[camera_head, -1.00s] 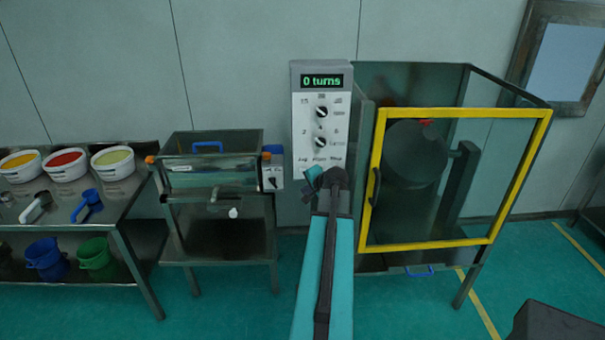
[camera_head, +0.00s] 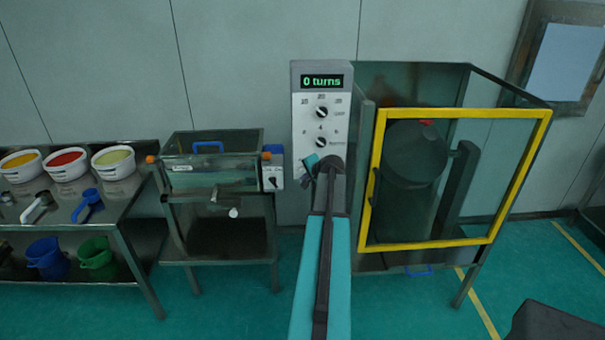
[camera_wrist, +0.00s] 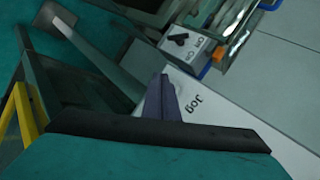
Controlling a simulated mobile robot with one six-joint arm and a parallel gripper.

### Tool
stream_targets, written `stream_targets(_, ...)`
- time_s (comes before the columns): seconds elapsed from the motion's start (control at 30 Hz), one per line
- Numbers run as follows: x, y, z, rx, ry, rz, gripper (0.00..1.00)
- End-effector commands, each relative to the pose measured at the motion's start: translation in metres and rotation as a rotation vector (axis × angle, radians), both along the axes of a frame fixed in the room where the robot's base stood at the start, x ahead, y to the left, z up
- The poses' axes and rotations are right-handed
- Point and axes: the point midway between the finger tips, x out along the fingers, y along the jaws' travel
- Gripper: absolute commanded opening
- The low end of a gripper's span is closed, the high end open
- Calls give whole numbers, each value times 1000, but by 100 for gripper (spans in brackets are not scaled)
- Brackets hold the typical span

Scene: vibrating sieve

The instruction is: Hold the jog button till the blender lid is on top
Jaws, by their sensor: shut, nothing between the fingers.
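The grey control panel (camera_head: 321,120) stands left of the blender, with two dark knobs and a green display reading "0 turns". The dark blender drum (camera_head: 413,158) sits behind a yellow-framed guard door; a small red-orange part, perhaps its lid, (camera_head: 427,123) shows at its top. In the head view my arm covers the panel's lower edge.
A sieve machine (camera_head: 215,175) with a small switch box (camera_head: 273,170) stands left of the panel. Further left, a metal table (camera_head: 122,205) holds tubs and scoops, with buckets below. The guard door (camera_head: 460,245) stands close right of my arm.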

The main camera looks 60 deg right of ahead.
Motion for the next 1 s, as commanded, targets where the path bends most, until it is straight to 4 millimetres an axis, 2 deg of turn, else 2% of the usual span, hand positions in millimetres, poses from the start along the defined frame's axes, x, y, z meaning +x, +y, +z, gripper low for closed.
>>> stream_targets(0.23, 7, -10, 0, 0, 0, 0, 0)
stream_targets(1.0, 8, -10, 0, 0, 0, 0, 0)
